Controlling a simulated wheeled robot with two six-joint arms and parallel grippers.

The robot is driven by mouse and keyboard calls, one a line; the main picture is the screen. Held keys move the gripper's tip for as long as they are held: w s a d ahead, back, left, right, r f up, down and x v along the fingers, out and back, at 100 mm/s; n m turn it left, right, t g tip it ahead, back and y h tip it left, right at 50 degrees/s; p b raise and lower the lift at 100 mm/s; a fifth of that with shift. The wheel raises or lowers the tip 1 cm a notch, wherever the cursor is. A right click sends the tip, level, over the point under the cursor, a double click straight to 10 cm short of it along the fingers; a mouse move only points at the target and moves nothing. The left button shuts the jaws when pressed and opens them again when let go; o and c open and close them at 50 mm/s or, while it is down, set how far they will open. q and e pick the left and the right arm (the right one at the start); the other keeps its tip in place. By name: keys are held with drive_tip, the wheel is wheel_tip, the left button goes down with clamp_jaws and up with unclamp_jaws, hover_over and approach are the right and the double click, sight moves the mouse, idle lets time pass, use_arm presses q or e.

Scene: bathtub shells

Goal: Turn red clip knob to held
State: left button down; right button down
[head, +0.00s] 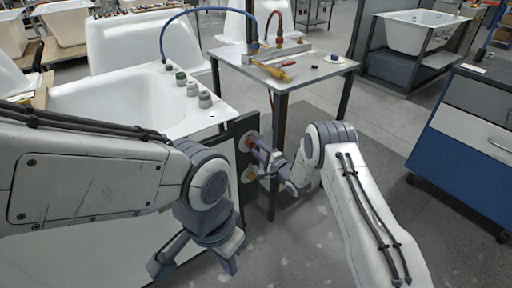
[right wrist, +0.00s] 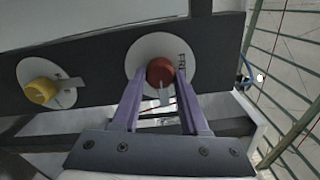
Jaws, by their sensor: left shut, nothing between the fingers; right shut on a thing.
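The red clip knob (right wrist: 160,72) sits on a white round plate (right wrist: 183,58) fixed to a dark upright panel. Letters reading "FRE", partly covered, show on the plate. A pale grey pointer on the knob points down in the right wrist view. My right gripper (right wrist: 158,100) has its two purple fingers on either side of the red knob, shut on it. My left gripper (head: 229,264) hangs low in front, shut and empty, away from the panel.
A yellow knob (right wrist: 41,91) on its own white plate is beside the red one, below it in the head view. A white tub shell (head: 110,100) with grey knobs stands left. A grey table (head: 320,68) with tools stands behind. A blue cabinet (head: 455,150) stands right.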

drive_tip(key=shift+d+f, duration=0.1)
drive_tip(key=shift+c, duration=2.1)
unclamp_jaws()
drive_tip(key=p+v, duration=0.1)
drive_tip(key=v, duration=0.9)
drive_tip(key=shift+s, duration=0.2)
